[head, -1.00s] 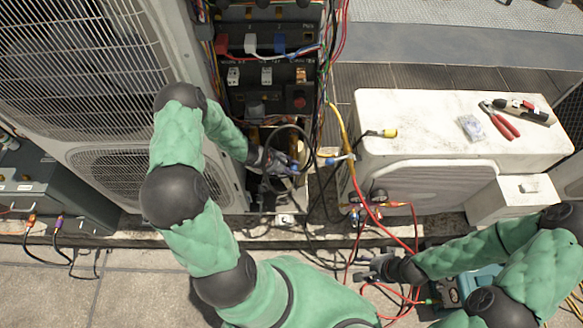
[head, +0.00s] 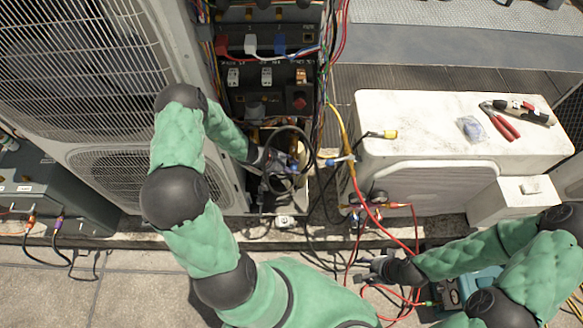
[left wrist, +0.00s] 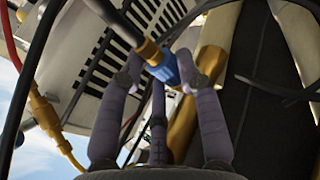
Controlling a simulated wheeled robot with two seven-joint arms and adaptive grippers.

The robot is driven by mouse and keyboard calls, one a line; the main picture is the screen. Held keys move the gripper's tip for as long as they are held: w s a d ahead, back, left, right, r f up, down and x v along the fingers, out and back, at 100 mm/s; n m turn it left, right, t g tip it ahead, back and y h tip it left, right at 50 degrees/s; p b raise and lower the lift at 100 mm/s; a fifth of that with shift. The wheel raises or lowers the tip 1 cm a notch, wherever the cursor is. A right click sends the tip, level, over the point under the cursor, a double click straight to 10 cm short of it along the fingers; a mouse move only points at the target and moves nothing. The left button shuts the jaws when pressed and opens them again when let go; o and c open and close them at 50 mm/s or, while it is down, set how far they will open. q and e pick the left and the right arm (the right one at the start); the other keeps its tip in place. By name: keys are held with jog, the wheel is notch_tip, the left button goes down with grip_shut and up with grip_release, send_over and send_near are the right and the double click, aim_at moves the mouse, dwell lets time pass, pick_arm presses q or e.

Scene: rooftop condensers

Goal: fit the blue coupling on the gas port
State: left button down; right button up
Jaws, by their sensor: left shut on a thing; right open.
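The blue coupling (left wrist: 163,66) is on the end of a black hose and sits between the fingers of my left gripper (left wrist: 160,75), which is shut on it. In the head view the coupling (head: 294,168) is a small blue spot at my left gripper (head: 282,170), inside the open lower bay of the tall unit. Brass-coloured pipework (left wrist: 183,122) shows close behind the fingers in the left wrist view. I cannot tell which part is the gas port, or whether the coupling touches it. My right gripper (head: 370,268) is open and empty, low beside the red hoses.
Black hose loops and wires crowd the bay. Tall unit panels (head: 80,70) stand left.

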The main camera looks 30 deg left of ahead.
pick_arm(q)
jog(key=shift+w+a, duration=0.1)
jog(key=shift+w, duration=0.05)
jog(key=c, duration=0.8)
grip_release()
jog(key=s+d+b, duration=0.1)
jog(key=s, duration=0.1)
jog(key=s+d+b, duration=0.1)
jog(key=s+b, duration=0.1)
jog(key=s+d+b, duration=0.2)
jog(key=shift+s, duration=0.2)
dwell(0.5)
